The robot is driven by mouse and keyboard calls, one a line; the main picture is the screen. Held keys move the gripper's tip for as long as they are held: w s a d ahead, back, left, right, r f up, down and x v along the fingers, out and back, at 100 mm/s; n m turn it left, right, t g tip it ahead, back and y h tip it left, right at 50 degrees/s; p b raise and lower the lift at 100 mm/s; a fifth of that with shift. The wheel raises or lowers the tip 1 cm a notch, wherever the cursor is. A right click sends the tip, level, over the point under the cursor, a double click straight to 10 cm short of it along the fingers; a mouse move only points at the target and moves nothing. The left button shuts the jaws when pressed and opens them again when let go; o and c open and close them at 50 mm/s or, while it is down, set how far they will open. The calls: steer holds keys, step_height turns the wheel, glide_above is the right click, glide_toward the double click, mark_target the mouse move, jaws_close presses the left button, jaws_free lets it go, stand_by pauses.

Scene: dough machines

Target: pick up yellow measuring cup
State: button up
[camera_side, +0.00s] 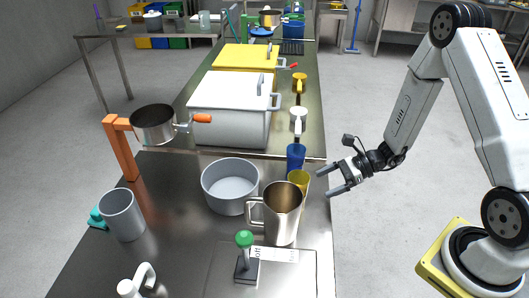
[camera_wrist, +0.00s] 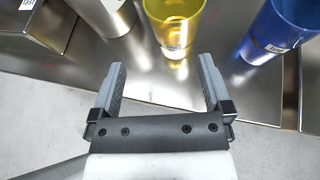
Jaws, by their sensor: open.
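The yellow measuring cup (camera_side: 299,181) stands near the right edge of the steel table in the side view, between a metal jug and a blue cup. In the wrist view the yellow cup (camera_wrist: 175,24) is beyond my fingertips, between them and slightly right of the middle; its top is cut off. My gripper (camera_side: 325,181) is open and empty, off the table's right edge and apart from the cup. In the wrist view my gripper (camera_wrist: 161,72) shows its two grey fingers spread, with bare table between them.
The metal jug (camera_side: 283,213) stands close to the yellow cup, toward the front. The blue cup (camera_side: 295,158) stands close behind it; it also shows in the wrist view (camera_wrist: 275,32). A grey pot (camera_side: 230,186) is to the left.

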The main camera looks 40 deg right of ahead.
mark_target(301, 188)
steer(key=shift+w+d+f+m+t, duration=0.3)
steer(key=shift+w+d+m+t, duration=0.15)
steer(key=shift+d+m+t, duration=0.15)
steer(key=shift+a, duration=0.15)
steer(key=shift+x, duration=1.2)
steer(key=shift+x, duration=2.6)
steer(key=c, duration=1.2)
